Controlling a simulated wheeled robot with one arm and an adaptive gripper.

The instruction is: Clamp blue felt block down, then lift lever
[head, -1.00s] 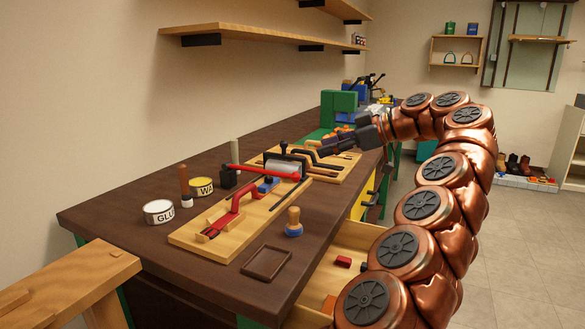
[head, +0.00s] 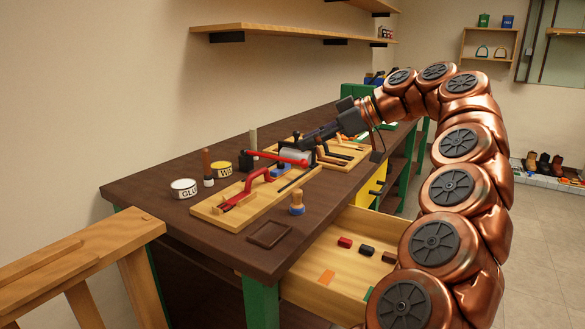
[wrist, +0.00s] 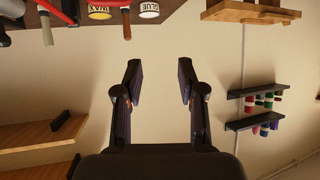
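The blue felt block (head: 278,172) sits on the light wooden board (head: 213,211), beneath a long red lever (head: 280,158) with a dark end at left. A red curved clamp arm (head: 247,186) lies along the same board. My gripper (wrist: 160,70) is open and empty in the wrist view, its two dark fingers well apart and facing the wall. In the head view my gripper (head: 306,138) is above and behind the silver cylinder by the lever. Whether a finger touches anything there cannot be told. The block and lever are not clear in the wrist view.
A glue can (head: 184,189), a wax can (head: 221,170) and a wooden-handled tool (head: 206,166) stand behind the board. A stamp-like knob (head: 297,203) and a small tray (head: 269,234) are in front. An open drawer (head: 335,285) juts out. Shelves (head: 270,34) hang above.

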